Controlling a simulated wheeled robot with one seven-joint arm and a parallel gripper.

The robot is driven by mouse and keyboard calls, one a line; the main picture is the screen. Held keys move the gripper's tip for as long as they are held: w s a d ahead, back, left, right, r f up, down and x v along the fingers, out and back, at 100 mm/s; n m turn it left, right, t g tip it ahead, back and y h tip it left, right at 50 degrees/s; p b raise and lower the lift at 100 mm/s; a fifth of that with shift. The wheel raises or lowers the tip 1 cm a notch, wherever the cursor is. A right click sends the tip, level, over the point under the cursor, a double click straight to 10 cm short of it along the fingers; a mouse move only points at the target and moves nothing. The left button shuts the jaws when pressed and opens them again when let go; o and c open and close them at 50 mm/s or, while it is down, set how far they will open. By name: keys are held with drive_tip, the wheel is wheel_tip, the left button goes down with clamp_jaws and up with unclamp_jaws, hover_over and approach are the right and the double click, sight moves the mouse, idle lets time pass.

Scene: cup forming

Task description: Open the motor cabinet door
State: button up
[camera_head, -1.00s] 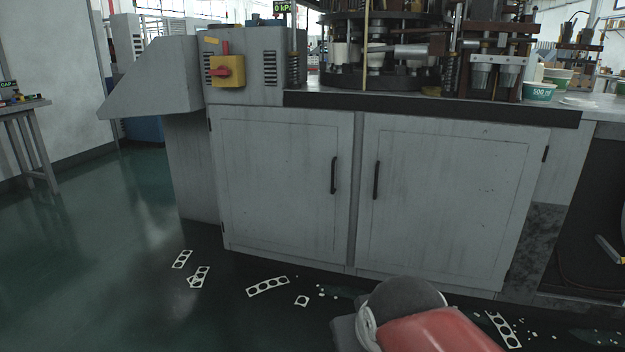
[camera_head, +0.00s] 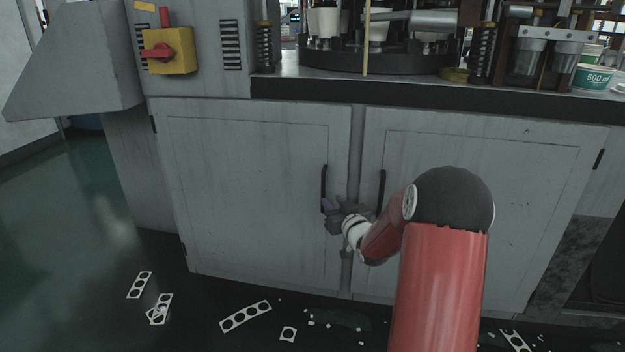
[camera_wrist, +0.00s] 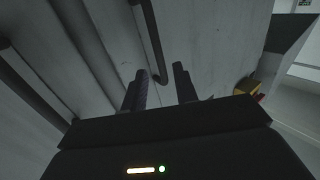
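The cabinet has two shut grey doors: a left door (camera_head: 245,200) and a right door (camera_head: 480,210). The left door has a black vertical bar handle (camera_head: 324,183) near its right edge. The right door has a matching handle (camera_head: 381,188) near its left edge. My gripper (camera_head: 333,206) is at the lower end of the left door's handle. In the wrist view its two fingers (camera_wrist: 161,70) are apart, and the bent end of the left handle (camera_wrist: 150,40) shows between them. I cannot tell whether either finger touches it.
A yellow box with a red switch (camera_head: 168,50) sits on the panel above the left door. Machinery stands on the dark-edged worktop (camera_head: 430,93). Punched white scraps (camera_head: 245,316) lie on the green floor.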

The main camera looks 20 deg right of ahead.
sight(324, 190)
drive_tip(key=w+p, duration=0.1)
drive_tip(key=w, duration=0.7)
drive_tip(key=shift+w+d, duration=0.1)
drive_tip(key=shift+d, duration=0.05)
clamp_jaws()
